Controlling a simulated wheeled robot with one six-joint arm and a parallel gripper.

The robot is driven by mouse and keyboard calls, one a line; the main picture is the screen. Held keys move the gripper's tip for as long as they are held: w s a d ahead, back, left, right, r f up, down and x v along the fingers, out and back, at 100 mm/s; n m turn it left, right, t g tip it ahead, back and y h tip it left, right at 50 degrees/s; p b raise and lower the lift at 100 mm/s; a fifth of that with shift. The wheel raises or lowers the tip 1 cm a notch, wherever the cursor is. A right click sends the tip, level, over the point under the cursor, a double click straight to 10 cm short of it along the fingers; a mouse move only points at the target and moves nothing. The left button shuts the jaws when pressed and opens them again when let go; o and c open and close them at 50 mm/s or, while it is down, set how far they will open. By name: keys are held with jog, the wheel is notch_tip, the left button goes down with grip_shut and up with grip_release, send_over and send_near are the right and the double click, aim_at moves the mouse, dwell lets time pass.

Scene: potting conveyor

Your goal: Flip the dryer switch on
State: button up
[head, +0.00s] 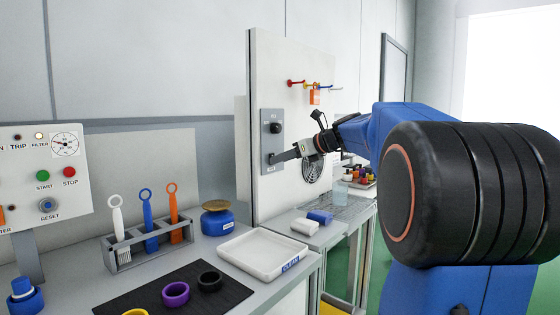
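The likely dryer switch is a grey box (264,150) on the upright white panel, with a black knob (277,128) and a label too small to read. A round dark fan grille (312,170) is on the same panel to its right. My gripper (272,158) reaches in from the right, with its dark tip at the lower part of the box, below the knob. I cannot tell whether it touches the box. The fingers show edge-on as one dark bar, so their opening and the part behind them are hidden.
A control panel (20,190) with buttons and a gauge stands at the left. On the bench are a rack of brushes (150,252), a white tray (262,274) and a dark mat with rings (130,293). Small coloured hooks (296,82) stick out of the white panel above my arm.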

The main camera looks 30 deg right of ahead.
jog(key=shift+x, duration=0.9)
grip_shut()
jog(key=shift+f, duration=0.1)
jog(key=shift+f+t+y, duration=0.35)
jog(key=shift+t+y, duration=0.15)
jog(key=shift+t, duration=0.8)
